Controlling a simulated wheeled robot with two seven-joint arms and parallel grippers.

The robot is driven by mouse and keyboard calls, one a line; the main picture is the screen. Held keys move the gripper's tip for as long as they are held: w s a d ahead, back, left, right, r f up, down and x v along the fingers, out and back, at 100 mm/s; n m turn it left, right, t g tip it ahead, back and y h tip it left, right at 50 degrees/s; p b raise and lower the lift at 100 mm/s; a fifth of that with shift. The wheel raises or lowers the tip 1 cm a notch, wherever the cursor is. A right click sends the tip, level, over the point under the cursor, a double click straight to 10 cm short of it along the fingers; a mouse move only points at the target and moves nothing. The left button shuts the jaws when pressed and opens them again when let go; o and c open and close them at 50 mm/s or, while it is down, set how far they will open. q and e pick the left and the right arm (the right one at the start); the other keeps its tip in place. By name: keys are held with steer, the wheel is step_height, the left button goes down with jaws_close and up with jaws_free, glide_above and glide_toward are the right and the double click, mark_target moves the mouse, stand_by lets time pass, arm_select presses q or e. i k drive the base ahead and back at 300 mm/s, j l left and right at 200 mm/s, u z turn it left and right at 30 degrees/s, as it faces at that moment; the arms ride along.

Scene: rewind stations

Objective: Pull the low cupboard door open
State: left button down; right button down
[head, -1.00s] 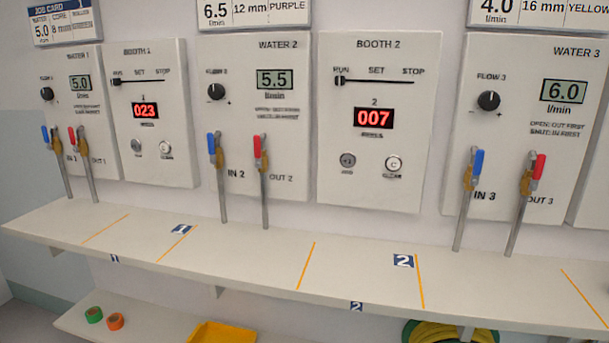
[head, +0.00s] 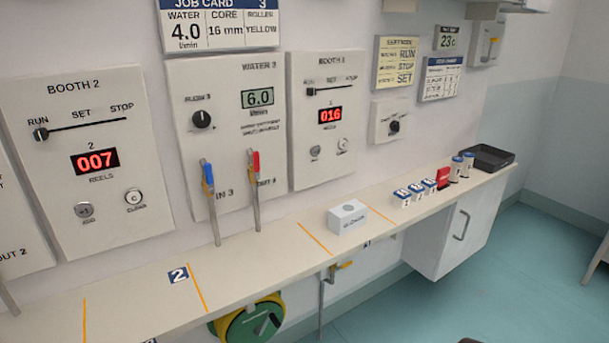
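The low cupboard (head: 436,243) hangs under the right end of the long shelf in the head view. Its white door (head: 467,229) faces right and front and carries a grey bar handle (head: 461,225). The door looks shut. Neither of my grippers can be made out in the view. A small dark shape shows at the bottom edge, too little of it to tell what it is.
The shelf (head: 240,262) runs along the wall, bearing a white box (head: 347,216), several small labelled containers, a red item (head: 443,177) and a black tray (head: 487,157). A green hose reel (head: 250,322) hangs below. The teal floor (head: 530,270) before the cupboard looks clear.

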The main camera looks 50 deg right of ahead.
mark_target(478, 226)
steer(key=z, duration=2.6)
steer(key=i+l+u, duration=0.1)
steer(key=i, duration=0.25)
steer(key=i+l+u, duration=0.15)
steer(key=i, duration=0.25)
